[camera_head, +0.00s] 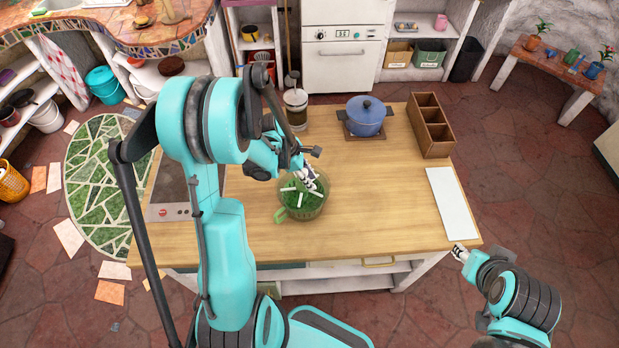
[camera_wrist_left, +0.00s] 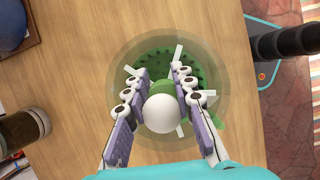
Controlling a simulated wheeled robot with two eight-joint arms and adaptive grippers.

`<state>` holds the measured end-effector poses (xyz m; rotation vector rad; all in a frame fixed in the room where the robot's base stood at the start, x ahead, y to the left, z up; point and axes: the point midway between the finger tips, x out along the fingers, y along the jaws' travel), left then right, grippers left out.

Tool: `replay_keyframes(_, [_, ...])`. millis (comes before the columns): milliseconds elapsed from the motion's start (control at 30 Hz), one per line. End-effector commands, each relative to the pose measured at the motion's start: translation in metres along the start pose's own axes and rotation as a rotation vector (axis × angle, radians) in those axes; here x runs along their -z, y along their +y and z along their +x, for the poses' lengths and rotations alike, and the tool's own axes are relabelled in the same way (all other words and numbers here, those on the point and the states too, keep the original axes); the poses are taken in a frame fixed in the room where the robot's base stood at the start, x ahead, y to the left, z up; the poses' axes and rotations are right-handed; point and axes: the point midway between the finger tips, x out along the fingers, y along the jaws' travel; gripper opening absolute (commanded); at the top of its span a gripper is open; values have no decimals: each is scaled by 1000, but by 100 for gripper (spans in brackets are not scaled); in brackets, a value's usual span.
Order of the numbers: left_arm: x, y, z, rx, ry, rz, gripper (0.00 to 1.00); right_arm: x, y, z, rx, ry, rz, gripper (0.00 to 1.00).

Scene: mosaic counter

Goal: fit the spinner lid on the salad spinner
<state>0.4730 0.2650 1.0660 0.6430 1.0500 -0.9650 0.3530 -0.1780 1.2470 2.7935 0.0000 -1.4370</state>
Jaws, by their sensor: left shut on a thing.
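The salad spinner (camera_head: 291,213) is a green translucent bowl with a green handle, on the wooden counter near its front middle. The spinner lid (camera_head: 301,184) is a clear disc with white bars, over the bowl's mouth. In the left wrist view the lid (camera_wrist_left: 133,133) shows as a see-through round with a white ball knob (camera_wrist_left: 162,113). My left gripper (camera_head: 313,177) is above the lid, its fingers (camera_wrist_left: 161,100) shut on the knob from both sides. I cannot tell whether the lid is seated on the rim or just above it. My right gripper (camera_head: 460,252) is by the counter's front right corner, apart from the spinner.
A blue pot (camera_head: 366,116) on a trivet and a wooden divided box (camera_head: 432,134) stand at the back. A glass jar (camera_head: 296,106) is behind the spinner. A white board (camera_head: 452,203) lies at the right, a cooktop (camera_head: 170,190) at the left. The counter right of the spinner is clear.

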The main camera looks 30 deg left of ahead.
Motion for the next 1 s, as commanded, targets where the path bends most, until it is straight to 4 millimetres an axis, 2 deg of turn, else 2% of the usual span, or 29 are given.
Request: replay_keyframes(1000, [4,0,11,0,0,0,0,-7,0,10,0,0,0,40])
